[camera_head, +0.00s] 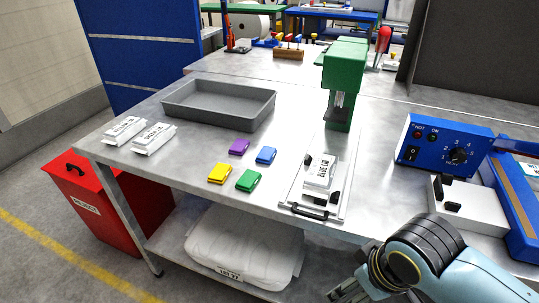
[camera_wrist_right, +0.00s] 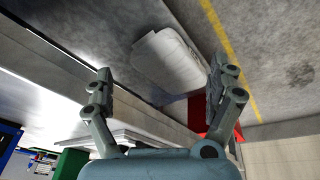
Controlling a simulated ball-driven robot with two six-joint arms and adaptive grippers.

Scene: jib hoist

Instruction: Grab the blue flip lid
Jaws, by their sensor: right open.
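The blue flip lid (camera_head: 266,155) lies on the grey metal table in the head view. It is beside a purple lid (camera_head: 239,147), a yellow lid (camera_head: 220,173) and a green lid (camera_head: 249,180). My right arm comes in at the lower right of the head view, low in front of the table edge and apart from the lids. My right gripper (camera_wrist_right: 162,78) is open and empty in the right wrist view, its two fingers spread wide. The blue lid does not show in that view. My left gripper is not in view.
A grey tray (camera_head: 219,104) stands behind the lids. A white box in a handled fixture (camera_head: 319,174), below a green press (camera_head: 343,72), is to their right. A white sack (camera_head: 245,247) lies on the lower shelf, near a red bin (camera_head: 110,200).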

